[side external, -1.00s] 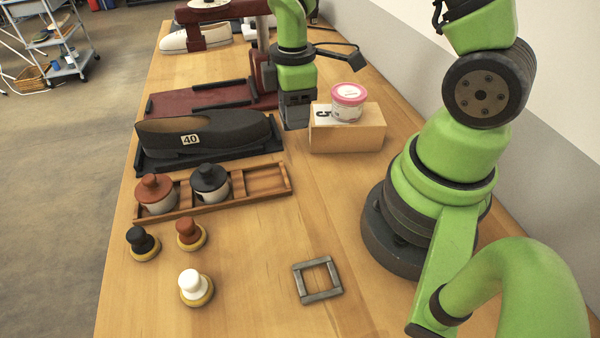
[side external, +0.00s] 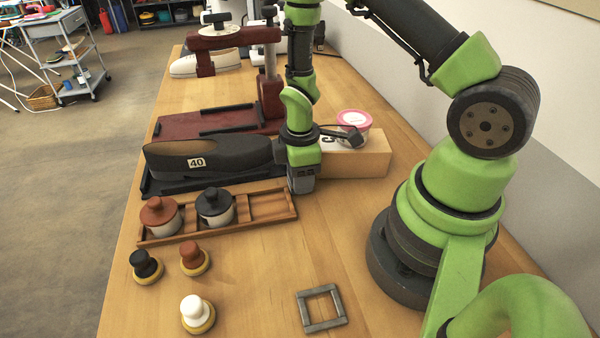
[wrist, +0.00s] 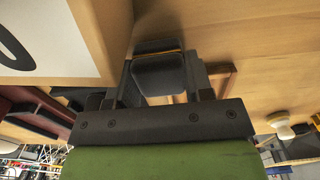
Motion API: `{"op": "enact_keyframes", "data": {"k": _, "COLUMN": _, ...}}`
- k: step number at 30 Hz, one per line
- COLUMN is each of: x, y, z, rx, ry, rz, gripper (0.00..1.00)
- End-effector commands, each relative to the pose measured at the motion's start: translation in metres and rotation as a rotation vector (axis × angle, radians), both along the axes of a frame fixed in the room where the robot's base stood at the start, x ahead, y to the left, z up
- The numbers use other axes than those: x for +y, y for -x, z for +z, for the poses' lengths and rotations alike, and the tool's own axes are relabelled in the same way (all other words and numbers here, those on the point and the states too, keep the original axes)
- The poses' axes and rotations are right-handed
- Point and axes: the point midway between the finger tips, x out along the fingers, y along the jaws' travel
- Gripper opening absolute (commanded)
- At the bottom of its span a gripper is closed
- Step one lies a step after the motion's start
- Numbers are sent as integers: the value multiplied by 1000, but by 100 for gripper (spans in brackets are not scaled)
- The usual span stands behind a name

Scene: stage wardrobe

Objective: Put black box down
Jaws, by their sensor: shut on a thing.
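My gripper (side external: 302,182) points down beside the right end of the wooden rack (side external: 270,224) and left of the pale box. In the wrist view a dark block (wrist: 158,76) with a thin yellow line across its far part sits between the fingers (wrist: 160,85). I take it to be the black box, with my gripper shut on it. In the side view it is hidden or merges with the dark fingers, so its clearance from the table cannot be told.
A black shoe (side external: 215,156) marked 40 lies on a dark tray left of my gripper. The pale box (side external: 355,164) bears a pink-lidded tub (side external: 353,121). Lidded jars (side external: 214,206), several knobbed pads (side external: 197,313) and a grey square frame (side external: 321,308) stand nearer. Table space right of the rack is clear.

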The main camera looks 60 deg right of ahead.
Motion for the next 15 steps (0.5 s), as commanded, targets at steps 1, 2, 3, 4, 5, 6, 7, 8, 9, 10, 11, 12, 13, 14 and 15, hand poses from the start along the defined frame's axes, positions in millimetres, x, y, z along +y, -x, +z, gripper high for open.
{"op": "enact_keyframes", "data": {"k": 1, "x": 0, "y": 0, "z": -1, "rx": 1, "ry": -1, "rz": 0, "gripper": 24}}
{"op": "enact_keyframes", "data": {"k": 2, "x": 0, "y": 0, "z": -2, "rx": 1, "ry": 0, "rz": 0, "gripper": 24}}
{"op": "enact_keyframes", "data": {"k": 3, "x": 0, "y": 0, "z": -3, "rx": 1, "ry": 0, "rz": 0, "gripper": 24}}
{"op": "enact_keyframes", "data": {"k": 4, "x": 0, "y": 0, "z": -3, "rx": 1, "ry": 0, "rz": 0, "gripper": 54}}
{"op": "enact_keyframes", "data": {"k": 5, "x": 0, "y": 0, "z": -3, "rx": 1, "ry": 0, "rz": 0, "gripper": 61}}
{"op": "enact_keyframes", "data": {"k": 6, "x": 0, "y": 0, "z": -3, "rx": 1, "ry": 0, "rz": 0, "gripper": 70}}
{"op": "enact_keyframes", "data": {"k": 7, "x": 0, "y": 0, "z": -3, "rx": 1, "ry": 0, "rz": 0, "gripper": 73}}
{"op": "enact_keyframes", "data": {"k": 8, "x": 0, "y": 0, "z": -3, "rx": 1, "ry": 0, "rz": 0, "gripper": 73}}
{"op": "enact_keyframes", "data": {"k": 9, "x": 0, "y": 0, "z": -3, "rx": 1, "ry": 0, "rz": 0, "gripper": 73}}
{"op": "enact_keyframes", "data": {"k": 10, "x": 0, "y": 0, "z": -2, "rx": 1, "ry": 0, "rz": 0, "gripper": 73}}
{"op": "enact_keyframes", "data": {"k": 11, "x": 0, "y": 0, "z": -2, "rx": 1, "ry": 0, "rz": 0, "gripper": 73}}
{"op": "enact_keyframes", "data": {"k": 12, "x": 0, "y": 0, "z": -2, "rx": 1, "ry": 0, "rz": 0, "gripper": 73}}
{"op": "enact_keyframes", "data": {"k": 13, "x": 0, "y": 0, "z": -2, "rx": 0, "ry": 0, "rz": 0, "gripper": 73}}
{"op": "enact_keyframes", "data": {"k": 14, "x": 0, "y": 0, "z": -2, "rx": 0, "ry": 0, "rz": 0, "gripper": 73}}
{"op": "enact_keyframes", "data": {"k": 15, "x": 0, "y": 0, "z": -2, "rx": 0, "ry": 0, "rz": 0, "gripper": 73}}
